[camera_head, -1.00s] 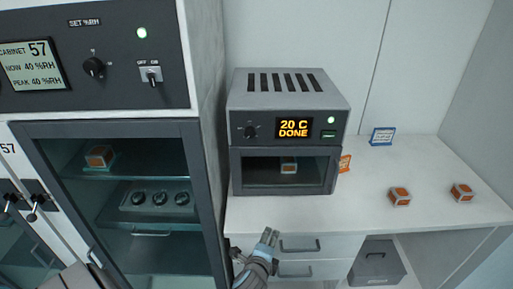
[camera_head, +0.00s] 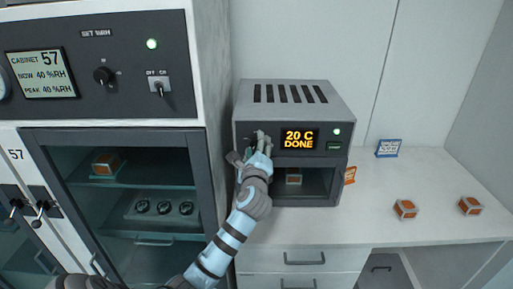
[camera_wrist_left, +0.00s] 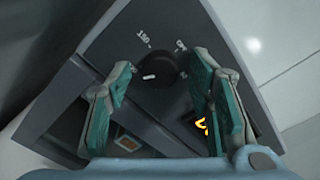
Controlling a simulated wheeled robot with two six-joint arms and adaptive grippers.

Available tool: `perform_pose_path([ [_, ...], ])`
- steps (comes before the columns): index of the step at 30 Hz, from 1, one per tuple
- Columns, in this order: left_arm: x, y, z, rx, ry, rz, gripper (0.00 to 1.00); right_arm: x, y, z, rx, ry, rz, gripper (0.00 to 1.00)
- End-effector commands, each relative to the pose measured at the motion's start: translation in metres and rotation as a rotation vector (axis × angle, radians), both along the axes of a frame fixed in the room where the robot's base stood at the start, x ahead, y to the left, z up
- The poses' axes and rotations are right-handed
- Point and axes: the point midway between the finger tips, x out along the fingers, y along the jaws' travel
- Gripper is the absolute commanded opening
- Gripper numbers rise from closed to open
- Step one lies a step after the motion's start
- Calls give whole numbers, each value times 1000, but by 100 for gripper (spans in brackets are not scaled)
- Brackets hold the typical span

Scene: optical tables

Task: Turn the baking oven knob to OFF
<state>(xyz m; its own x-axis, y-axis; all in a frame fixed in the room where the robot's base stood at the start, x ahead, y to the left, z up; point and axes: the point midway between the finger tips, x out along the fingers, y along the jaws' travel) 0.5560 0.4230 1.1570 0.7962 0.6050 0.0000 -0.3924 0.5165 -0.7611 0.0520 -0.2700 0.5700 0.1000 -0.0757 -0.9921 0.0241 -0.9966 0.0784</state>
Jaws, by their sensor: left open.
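The baking oven (camera_head: 300,93) is a grey box on the white counter, and its display (camera_head: 298,139) reads "20 C DONE". Its round black knob (camera_wrist_left: 172,68) shows in the left wrist view, with a white pointer mark toward the left of that picture. Labels on the panel around it include "150" and what looks like "OFF"; the pointer is not at either. My left gripper (camera_head: 262,138) is open in front of the oven's left panel and mostly hides the knob in the head view. In the wrist view its fingers (camera_wrist_left: 163,62) stand either side of the knob, apart from it.
A cabinet (camera_head: 190,60) with its own knob and switch stands close on the left. An orange-and-white block (camera_head: 293,178) is inside the oven.

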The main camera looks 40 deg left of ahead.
Motion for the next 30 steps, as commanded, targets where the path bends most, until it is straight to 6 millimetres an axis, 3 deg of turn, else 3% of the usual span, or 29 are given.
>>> perform_pose_path([
  [8, 2, 2, 0, -1, 0, -1, 48, 0, 1, 0, 1, 0, 0, 40],
  [17, 2, 1, 0, -2, 0, -2, 0, 0, 3, 0, 4, -1, -1, 40],
  [30, 2, 1, 0, -67, -49, -1, 0, 0, 3, 1, 3, 0, -1, 40],
])
